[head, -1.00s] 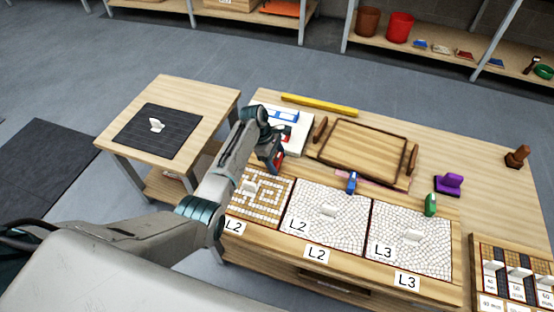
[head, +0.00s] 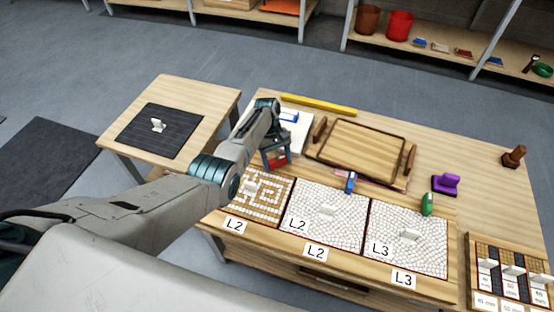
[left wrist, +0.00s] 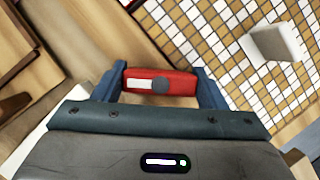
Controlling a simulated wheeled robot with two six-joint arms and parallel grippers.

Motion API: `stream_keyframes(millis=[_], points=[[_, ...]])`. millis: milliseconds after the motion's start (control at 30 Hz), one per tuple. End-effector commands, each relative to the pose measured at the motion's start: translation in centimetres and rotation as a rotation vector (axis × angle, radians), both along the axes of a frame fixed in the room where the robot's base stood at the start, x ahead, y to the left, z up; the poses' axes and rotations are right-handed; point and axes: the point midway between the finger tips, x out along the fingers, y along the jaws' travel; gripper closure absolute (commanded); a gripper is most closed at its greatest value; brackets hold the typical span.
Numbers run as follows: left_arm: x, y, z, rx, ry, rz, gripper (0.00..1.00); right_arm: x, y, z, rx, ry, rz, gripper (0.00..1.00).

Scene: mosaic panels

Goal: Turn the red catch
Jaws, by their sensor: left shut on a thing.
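The red catch (left wrist: 180,83) lies between the two blue fingers of my left gripper (left wrist: 160,86) in the left wrist view. In the head view the red catch (head: 279,161) shows just below my left gripper (head: 274,158), at the back edge of the left mosaic panel (head: 283,187). The gripper is shut on it, and the catch's base is partly hidden. My right gripper is in neither view.
A blue catch (head: 351,182) and a green catch (head: 428,204) stand at the other two panels. A wooden tray (head: 362,147) lies behind them, with a yellow bar (head: 319,104) farther back. A side table (head: 206,95) stands to the left.

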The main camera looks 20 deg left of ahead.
Motion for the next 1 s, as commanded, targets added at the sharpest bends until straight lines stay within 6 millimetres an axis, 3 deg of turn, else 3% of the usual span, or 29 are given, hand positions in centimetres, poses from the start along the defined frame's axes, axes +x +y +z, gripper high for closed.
stream_keyframes(millis=[600, 1000], points=[[0.0, -0.1, 0.0, 0.0, 0.0, -0.56, 0.57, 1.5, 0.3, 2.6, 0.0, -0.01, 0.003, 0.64], [0.0, 0.0, 0.0, 0.0, 0.0, -0.762, 0.57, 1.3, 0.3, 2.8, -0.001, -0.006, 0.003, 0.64]])
